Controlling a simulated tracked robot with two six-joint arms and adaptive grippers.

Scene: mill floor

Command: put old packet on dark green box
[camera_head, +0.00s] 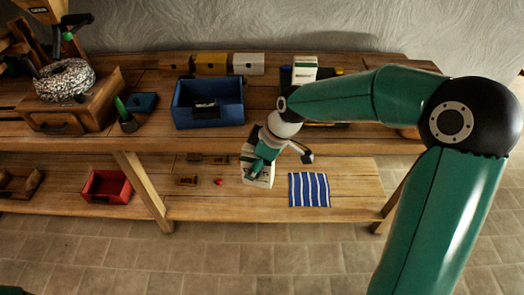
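My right gripper (282,160) hangs at the front of the bench, over the lower shelf in this view. Its two fingers look spread apart, one in front of a white, dark-marked object (258,176) and the other to its right. I cannot tell whether they touch it. A white packet-like carton (304,66) with green on it stands at the back of the upper shelf. I cannot tell which white item is the old packet. My arm hides part of the upper shelf. My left gripper is not in view.
Below are a red bin (106,187) and a striped cloth (309,189).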

